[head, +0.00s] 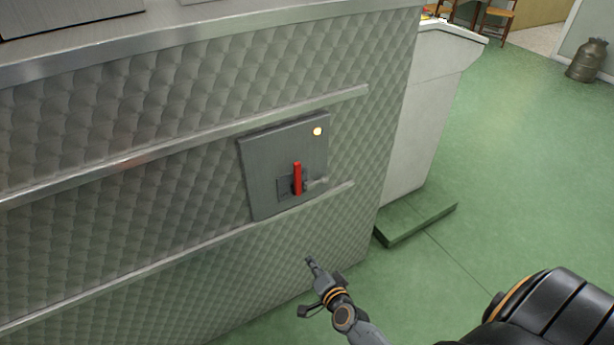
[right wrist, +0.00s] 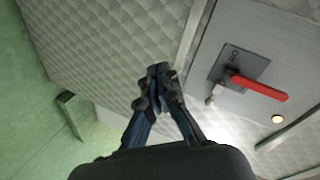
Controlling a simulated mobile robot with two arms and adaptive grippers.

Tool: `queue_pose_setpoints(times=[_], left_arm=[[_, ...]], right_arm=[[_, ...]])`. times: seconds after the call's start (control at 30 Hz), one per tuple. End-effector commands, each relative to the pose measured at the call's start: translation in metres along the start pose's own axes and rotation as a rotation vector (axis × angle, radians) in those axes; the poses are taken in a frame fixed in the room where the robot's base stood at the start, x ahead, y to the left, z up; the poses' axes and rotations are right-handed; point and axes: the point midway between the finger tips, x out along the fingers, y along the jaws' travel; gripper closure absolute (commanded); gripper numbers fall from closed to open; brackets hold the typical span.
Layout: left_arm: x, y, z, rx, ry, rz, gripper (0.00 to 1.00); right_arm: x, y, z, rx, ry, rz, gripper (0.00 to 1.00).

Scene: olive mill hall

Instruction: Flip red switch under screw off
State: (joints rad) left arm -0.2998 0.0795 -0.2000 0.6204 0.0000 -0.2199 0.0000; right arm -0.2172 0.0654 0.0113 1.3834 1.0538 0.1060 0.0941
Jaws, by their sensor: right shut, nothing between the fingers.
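The red switch (head: 297,178) is a lever on a grey metal plate (head: 262,160) fixed to the quilted metal side of the machine. In the head view the lever points up. A round pale yellow light (head: 317,131) glows in the plate's upper right corner. The right wrist view also shows the red lever (right wrist: 258,87), its dark base plate and the lit lamp (right wrist: 277,119). My right gripper (head: 309,261) is shut and empty, below the plate and apart from the lever; its fingertips (right wrist: 158,72) show in the right wrist view. My left gripper is not in view. I see no clear screw.
Metal rails (head: 190,141) run across the machine's side above and below the plate. A white counter (head: 425,105) and a low green block (head: 415,217) stand to the right of it. Open green floor lies further right, with a metal can (head: 587,60) and chairs at the back.

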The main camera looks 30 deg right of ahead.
Motion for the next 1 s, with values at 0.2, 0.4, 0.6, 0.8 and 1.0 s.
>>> queue_pose_setpoints(times=[0.2,0.4,0.6,0.8,1.0], left_arm=[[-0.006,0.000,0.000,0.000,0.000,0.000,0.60],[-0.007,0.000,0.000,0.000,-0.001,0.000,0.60],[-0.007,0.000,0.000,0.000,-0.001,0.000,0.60],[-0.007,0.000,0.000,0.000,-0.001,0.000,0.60],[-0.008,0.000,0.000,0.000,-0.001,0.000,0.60]], right_arm=[[-0.004,-0.102,-0.109,0.382,0.228,-0.192,1.00],[-0.014,-0.134,-0.149,0.545,0.297,-0.270,1.00],[-0.015,-0.137,-0.153,0.564,0.303,-0.279,1.00],[-0.014,-0.137,-0.153,0.561,0.302,-0.278,1.00],[0.005,-0.141,-0.161,0.559,0.302,-0.279,1.00]])
